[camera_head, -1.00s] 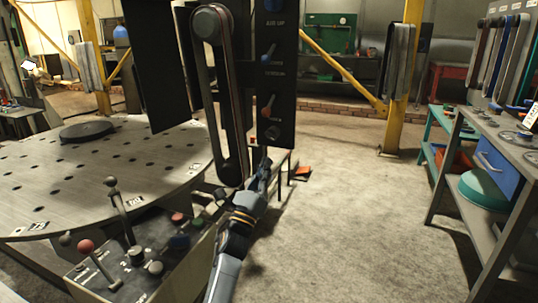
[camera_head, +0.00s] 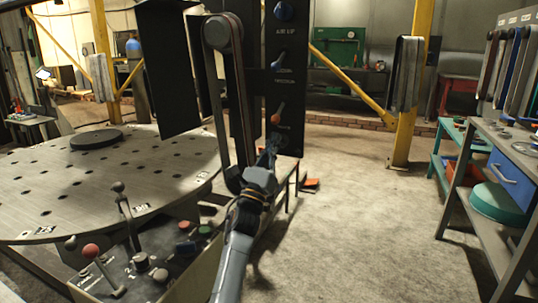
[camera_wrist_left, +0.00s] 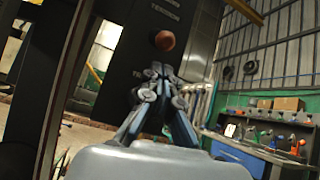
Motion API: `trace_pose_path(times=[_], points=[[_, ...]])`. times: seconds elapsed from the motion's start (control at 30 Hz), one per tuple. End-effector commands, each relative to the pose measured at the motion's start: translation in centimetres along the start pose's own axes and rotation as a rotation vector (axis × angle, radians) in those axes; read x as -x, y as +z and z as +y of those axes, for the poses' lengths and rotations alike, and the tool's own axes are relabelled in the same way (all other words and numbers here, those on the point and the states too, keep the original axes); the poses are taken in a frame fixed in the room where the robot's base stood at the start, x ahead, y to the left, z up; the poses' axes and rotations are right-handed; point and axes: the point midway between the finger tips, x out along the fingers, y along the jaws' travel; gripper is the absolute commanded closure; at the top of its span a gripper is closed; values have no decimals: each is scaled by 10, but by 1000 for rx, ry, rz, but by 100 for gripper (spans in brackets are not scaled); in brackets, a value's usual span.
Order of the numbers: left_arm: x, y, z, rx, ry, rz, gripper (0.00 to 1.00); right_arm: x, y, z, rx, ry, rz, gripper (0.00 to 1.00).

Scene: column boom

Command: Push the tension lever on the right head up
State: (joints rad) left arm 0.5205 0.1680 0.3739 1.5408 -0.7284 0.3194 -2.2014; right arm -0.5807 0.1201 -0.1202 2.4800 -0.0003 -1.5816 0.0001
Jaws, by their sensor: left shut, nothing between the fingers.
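The black panel (camera_head: 296,97) of the head stands upright beside a belt loop. On it are a blue lever (camera_head: 278,60) and, below it, an orange-red lever (camera_head: 279,112), both tilted upward. The word TENSION is printed between them; I cannot tell which lever it labels. In the left wrist view a round red knob (camera_wrist_left: 165,40) shows just above my fingertips. My left gripper (camera_head: 271,143) is shut and empty, pointing up at the panel's lower part just below the orange-red lever. I cannot tell if it touches anything. My right gripper is not in view.
A perforated round table (camera_head: 100,185) and a control box with levers and buttons (camera_head: 150,268) are at the left. A yellow post (camera_head: 408,90) stands behind. A workbench (camera_head: 500,150) is at the right.

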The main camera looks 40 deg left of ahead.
Motion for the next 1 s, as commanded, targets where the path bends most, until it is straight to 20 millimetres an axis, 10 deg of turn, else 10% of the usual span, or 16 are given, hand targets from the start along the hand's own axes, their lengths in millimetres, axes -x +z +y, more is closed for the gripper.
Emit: trace_pose_path(times=[0.3, 1.0], points=[[-36, 0, 0, 1, 0, 1, 100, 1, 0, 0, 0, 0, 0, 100], [-38, 0, 0, 0, 0, 1, 100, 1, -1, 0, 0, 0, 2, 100]])
